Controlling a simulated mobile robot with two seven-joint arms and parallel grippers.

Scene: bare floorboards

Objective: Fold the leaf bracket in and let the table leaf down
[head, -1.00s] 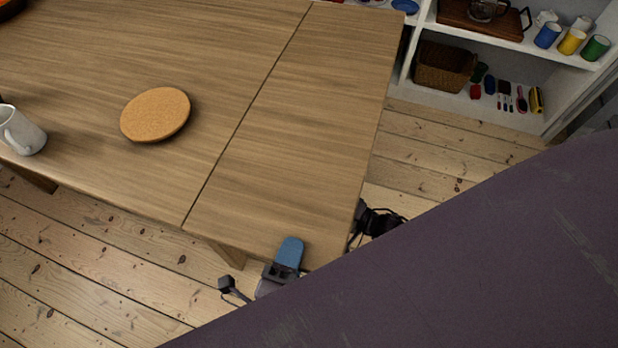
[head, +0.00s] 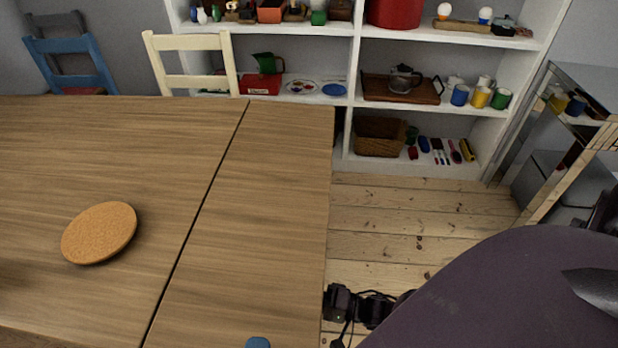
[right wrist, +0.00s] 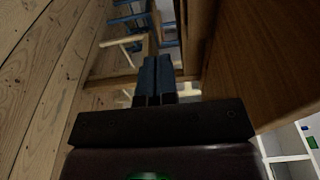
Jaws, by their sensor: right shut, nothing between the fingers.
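The table leaf (head: 250,210) is up, level with the wooden tabletop (head: 130,150), with a dark seam between them. In the right wrist view my right gripper (right wrist: 157,66) is shut and empty, its blue fingers below the leaf's underside (right wrist: 265,60). A wooden rail (right wrist: 197,35) runs just beyond the fingertips; I cannot tell whether it is the leaf bracket or the table's frame. The bracket is hidden in the head view. One blue fingertip of my left gripper (head: 257,342) shows at the leaf's near end; the rest is out of frame.
A round cork mat (head: 99,232) lies on the tabletop. A cream chair (head: 190,60) and a blue chair (head: 70,62) stand behind the table. White shelves (head: 420,110) with crockery stand at the back. Floorboards (head: 400,220) right of the leaf are clear.

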